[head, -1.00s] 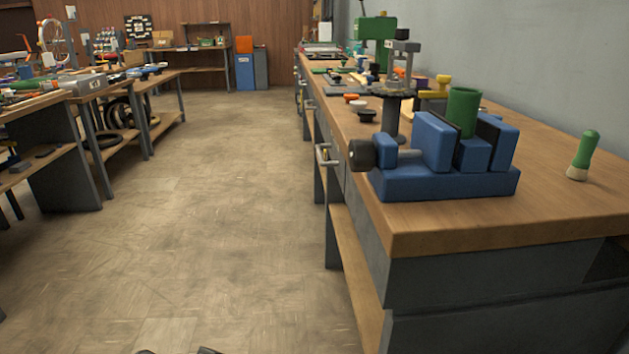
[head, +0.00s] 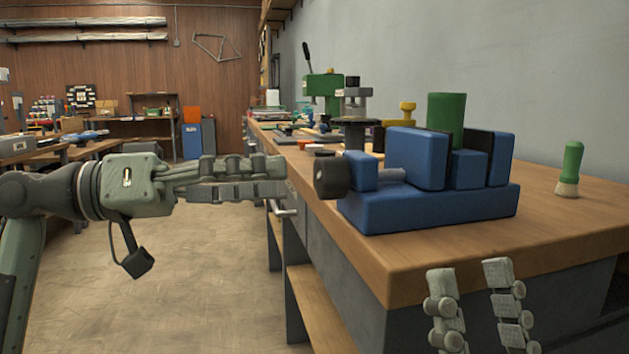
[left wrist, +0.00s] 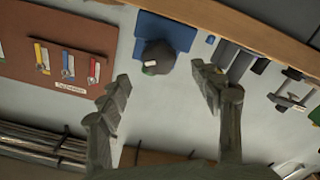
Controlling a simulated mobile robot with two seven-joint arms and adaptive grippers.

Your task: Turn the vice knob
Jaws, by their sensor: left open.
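The blue vice (head: 440,200) stands on the wooden workbench near its front corner, with a green cylinder (head: 446,112) upright between its jaws. Its black knob (head: 331,178) is on the vice's left end, jutting past the bench edge. My left gripper (head: 282,177) is open, level with the knob and a short gap to its left, fingers pointing at it. In the left wrist view, the knob (left wrist: 157,58) lies beyond and between the open fingertips (left wrist: 160,76), with the blue vice (left wrist: 180,35) behind it. My right gripper (head: 469,276) is open and empty before the bench's front edge.
A brush with a green handle (head: 570,170) stands right of the vice on the workbench (head: 440,257). A dark round stand (head: 368,124), a yellow-topped part (head: 407,112) and a green machine (head: 322,88) are behind. The floor (head: 200,260) left of the bench is clear.

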